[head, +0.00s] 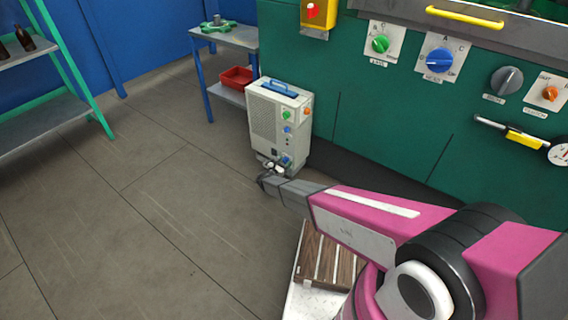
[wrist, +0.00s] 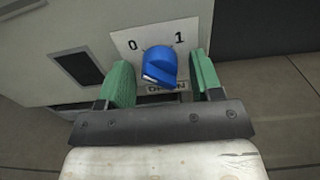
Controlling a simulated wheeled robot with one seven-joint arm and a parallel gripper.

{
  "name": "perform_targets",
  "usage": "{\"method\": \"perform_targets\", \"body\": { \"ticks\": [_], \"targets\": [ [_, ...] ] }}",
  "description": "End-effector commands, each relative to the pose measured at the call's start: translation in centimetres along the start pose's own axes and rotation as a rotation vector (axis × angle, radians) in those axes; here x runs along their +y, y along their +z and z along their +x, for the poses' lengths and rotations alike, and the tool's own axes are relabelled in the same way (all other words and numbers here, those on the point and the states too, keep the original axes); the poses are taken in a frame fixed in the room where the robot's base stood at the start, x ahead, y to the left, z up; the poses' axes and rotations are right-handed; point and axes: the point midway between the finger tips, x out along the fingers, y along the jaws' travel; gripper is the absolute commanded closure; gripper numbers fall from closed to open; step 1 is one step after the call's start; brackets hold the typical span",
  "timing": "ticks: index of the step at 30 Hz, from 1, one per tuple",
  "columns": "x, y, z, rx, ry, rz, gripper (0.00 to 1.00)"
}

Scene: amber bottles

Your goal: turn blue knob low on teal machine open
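A blue knob (wrist: 158,65) sits on a white plate marked 0 and 1 in the wrist view. Its white-marked end points down and left in that view. The plate is low on a light grey box (head: 262,125), which stands on the floor in front of the teal machine (head: 385,115). The knob also shows in the head view (head: 286,160), just above my gripper (head: 272,172). In the wrist view my gripper (wrist: 161,70) is open, with one green finger on each side of the knob and gaps between. The label below the knob is partly hidden.
The box has another blue knob (head: 288,129), a green knob (head: 286,114) and an orange knob (head: 307,111) higher up. The machine carries a larger blue knob (head: 439,60). A side table with a red bin (head: 236,78) stands behind.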

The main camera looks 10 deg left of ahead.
Motion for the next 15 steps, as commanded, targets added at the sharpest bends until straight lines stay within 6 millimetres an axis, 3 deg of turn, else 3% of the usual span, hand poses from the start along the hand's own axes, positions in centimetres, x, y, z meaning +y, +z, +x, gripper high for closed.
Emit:
{"method": "perform_targets", "body": {
  "ticks": [1,3,4,15],
  "targets": [
    [0.00,0.00,-0.01,0.000,0.000,0.000,0.57],
    [0.00,0.00,-0.01,0.000,0.000,0.000,0.80],
    [0.00,0.00,-0.02,0.000,0.000,0.000,0.87],
    [-0.01,-0.01,-0.03,0.000,0.000,0.042,0.87]
  ]
}}
